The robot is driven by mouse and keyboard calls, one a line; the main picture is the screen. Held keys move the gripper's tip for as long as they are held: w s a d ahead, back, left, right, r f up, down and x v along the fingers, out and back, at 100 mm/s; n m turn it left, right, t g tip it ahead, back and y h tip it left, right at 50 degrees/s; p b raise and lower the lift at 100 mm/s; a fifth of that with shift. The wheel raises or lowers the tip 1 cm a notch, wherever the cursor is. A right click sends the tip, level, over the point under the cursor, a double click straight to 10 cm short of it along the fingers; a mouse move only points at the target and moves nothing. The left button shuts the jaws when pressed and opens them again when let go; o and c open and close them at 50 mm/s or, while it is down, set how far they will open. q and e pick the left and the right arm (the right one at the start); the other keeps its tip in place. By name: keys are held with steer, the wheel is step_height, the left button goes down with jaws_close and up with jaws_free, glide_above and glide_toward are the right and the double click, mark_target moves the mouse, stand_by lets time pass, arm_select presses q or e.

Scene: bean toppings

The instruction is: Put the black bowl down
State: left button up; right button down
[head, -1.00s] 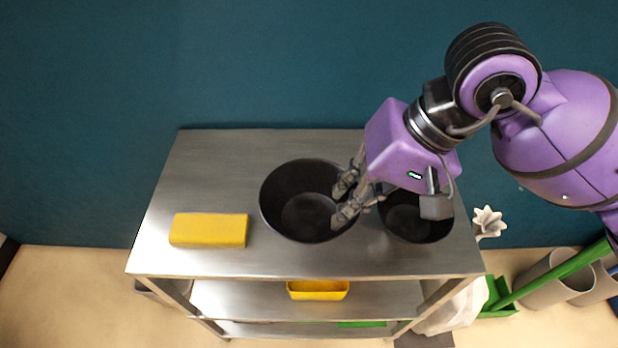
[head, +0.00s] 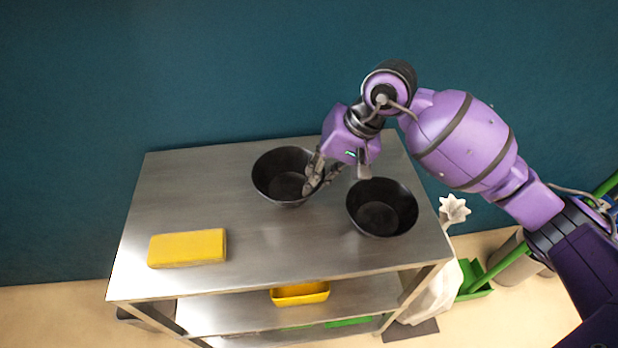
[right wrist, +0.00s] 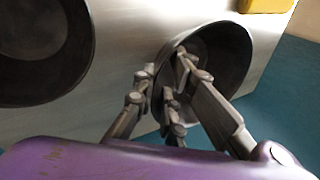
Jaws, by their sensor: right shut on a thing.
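A black bowl (head: 278,180) is at the back middle of the steel table (head: 180,205), upright or nearly so. My right gripper (head: 314,182) is shut on its right rim, one finger inside and one outside. The right wrist view shows this bowl (right wrist: 232,60) with the fingers (right wrist: 174,82) across its wall. The bowl appears at or just above the tabletop; I cannot tell whether its base touches. A second black bowl (head: 382,208) stands on the table to the right, apart from it; it also shows in the right wrist view (right wrist: 40,50). My left gripper is not in view.
A yellow block (head: 188,248) lies at the table's front left. The tabletop between it and the bowls is clear. A yellow tray (head: 300,294) is on the shelf below. A blue-green wall (head: 200,70) rises behind the table.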

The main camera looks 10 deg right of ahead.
steer(key=shift+w+f, duration=0.35)
steer(key=shift+f, duration=0.2)
steer(key=shift+d+f, duration=0.1)
steer(key=shift+f, duration=1.6)
steer(key=c, duration=1.8)
jaws_free()
steer(key=shift+r, duration=0.15)
